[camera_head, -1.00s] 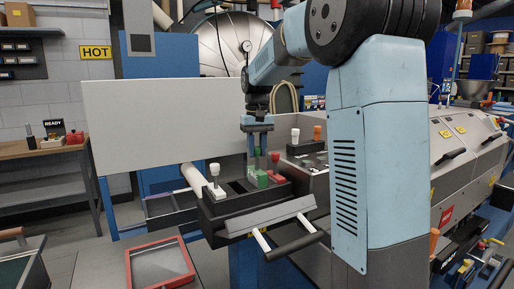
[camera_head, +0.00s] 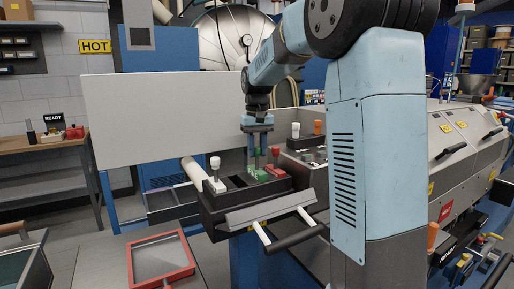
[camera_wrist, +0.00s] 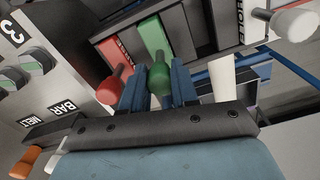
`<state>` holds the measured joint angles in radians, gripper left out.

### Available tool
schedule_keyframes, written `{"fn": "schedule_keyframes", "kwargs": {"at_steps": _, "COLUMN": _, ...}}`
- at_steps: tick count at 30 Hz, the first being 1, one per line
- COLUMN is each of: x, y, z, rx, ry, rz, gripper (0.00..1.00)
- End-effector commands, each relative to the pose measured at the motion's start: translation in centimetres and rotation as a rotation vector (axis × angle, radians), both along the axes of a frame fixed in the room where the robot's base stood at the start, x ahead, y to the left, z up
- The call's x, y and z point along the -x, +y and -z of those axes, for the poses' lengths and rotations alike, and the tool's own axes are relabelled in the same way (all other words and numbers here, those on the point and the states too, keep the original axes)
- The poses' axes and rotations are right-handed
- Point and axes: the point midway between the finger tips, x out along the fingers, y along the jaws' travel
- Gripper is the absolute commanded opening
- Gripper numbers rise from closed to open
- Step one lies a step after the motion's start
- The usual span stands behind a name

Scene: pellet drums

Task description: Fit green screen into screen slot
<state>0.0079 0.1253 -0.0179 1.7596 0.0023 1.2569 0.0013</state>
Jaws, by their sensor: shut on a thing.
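The green screen (camera_head: 262,175) is in the dark slotted box (camera_head: 218,222), between a dark open slot (camera_head: 236,183) and the red screen (camera_head: 277,172). Its green handle (camera_wrist: 158,76) stands between the two blue fingers of my gripper (camera_head: 258,166) in the wrist view (camera_wrist: 158,88). My gripper points down from above and is shut on this handle. The green body (camera_wrist: 153,36) shows beyond the handle, lying along the red one. How deep the green screen sits is hard to tell.
The red handle (camera_wrist: 110,88) is close beside my finger. A white-handled screen (camera_head: 214,174) is at the box's left end. A dark bar handle (camera_head: 296,238) juts out in front. A red-framed tray (camera_head: 160,258) lies at lower left. White and orange handles (camera_head: 317,128) stand behind.

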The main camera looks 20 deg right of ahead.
Motion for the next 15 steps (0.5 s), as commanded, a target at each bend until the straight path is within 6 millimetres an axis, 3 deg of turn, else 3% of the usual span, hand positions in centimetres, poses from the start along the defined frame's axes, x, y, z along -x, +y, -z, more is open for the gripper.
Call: {"fn": "schedule_keyframes", "kwargs": {"at_steps": 15, "x": 0.05, "y": 0.00, "z": 1.03, "rx": 0.000, "ry": 0.001, "rz": 0.000, "gripper": 0.00}}
